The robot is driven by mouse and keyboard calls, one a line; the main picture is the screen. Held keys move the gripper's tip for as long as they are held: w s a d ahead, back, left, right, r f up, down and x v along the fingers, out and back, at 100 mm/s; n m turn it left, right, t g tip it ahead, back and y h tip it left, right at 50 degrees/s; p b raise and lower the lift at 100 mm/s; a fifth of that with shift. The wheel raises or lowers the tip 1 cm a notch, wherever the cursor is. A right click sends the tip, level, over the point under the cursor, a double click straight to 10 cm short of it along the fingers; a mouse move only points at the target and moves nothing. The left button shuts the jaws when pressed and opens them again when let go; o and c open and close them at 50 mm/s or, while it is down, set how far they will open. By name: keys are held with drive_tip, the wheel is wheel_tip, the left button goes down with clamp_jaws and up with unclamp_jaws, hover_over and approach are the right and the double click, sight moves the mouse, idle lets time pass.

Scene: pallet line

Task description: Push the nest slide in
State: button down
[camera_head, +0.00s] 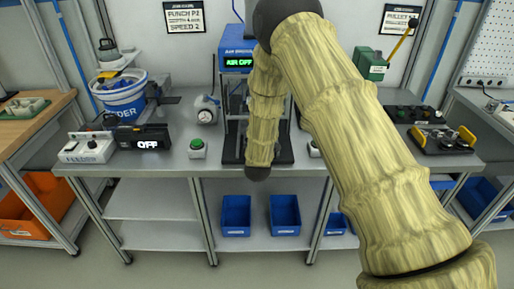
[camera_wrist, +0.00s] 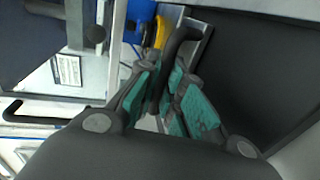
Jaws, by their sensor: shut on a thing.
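In the wrist view my gripper (camera_wrist: 170,98) has its teal pads closed on both sides of a curved black handle (camera_wrist: 181,40). The handle seems to belong to the nest slide, and its lower part is hidden between the pads. In the head view the press (camera_head: 238,62) stands at the middle of the bench with a green "AIR OFF" display. A dark base plate (camera_head: 284,156) shows under the press on both sides of my arm. My arm covers the front of the press, so the gripper and most of the slide are hidden there.
Farther left are a black box reading "OFF" (camera_head: 150,139), a white switch box (camera_head: 86,148) and a blue bucket (camera_head: 122,98). A yellow-handled tray (camera_head: 445,140) is at the right. Blue bins (camera_head: 236,215) sit on the lower shelf.

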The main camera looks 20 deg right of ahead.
drive_tip(key=x, duration=0.2)
drive_tip(key=r+b+x, duration=0.1)
drive_tip(key=x, duration=0.1)
drive_tip(key=shift+w+d+f, duration=0.1)
drive_tip(key=shift+w+d, duration=0.05)
drive_tip(key=shift+w, duration=0.3)
drive_tip(key=shift+r, duration=0.25)
drive_tip(key=shift+w, duration=0.1)
drive_tip(key=c, duration=1.8)
unclamp_jaws()
drive_tip(key=shift+w+f, duration=0.1)
drive_tip(key=shift+f, duration=0.1)
drive_tip(key=v, duration=1.2)
